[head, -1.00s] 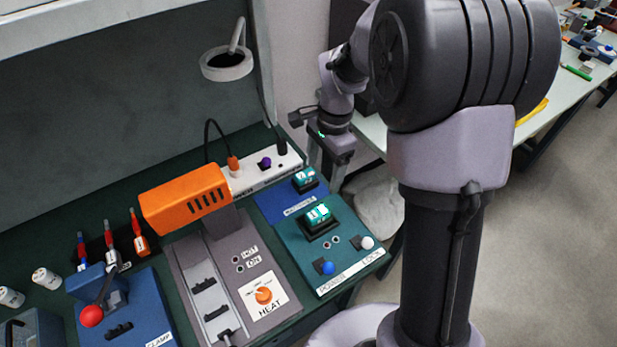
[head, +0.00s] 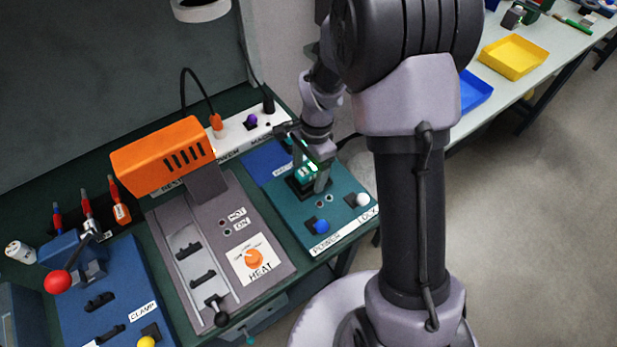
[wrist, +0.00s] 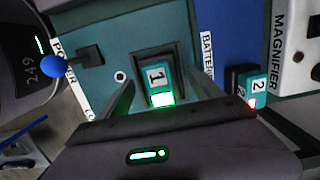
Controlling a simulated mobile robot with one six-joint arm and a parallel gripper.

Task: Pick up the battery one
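Battery one (wrist: 156,78), a teal block marked "1" with a lit green end, sits in a dark socket on the teal power lock panel (head: 345,192). In the head view battery one (head: 305,173) is partly covered by my gripper (head: 309,180). My gripper is open, with its fingers on either side of battery one; in the wrist view the gripper (wrist: 160,90) shows gaps between fingers and block. Battery two (wrist: 257,86), marked "2" with a red light, sits beyond the right finger, by the blue panel.
The panel carries a blue knob (head: 321,227) and a white knob (head: 362,200). The grey heat unit (head: 217,250) with an orange box (head: 165,157) stands to the left. A white magnifier power strip (head: 245,135) lies behind.

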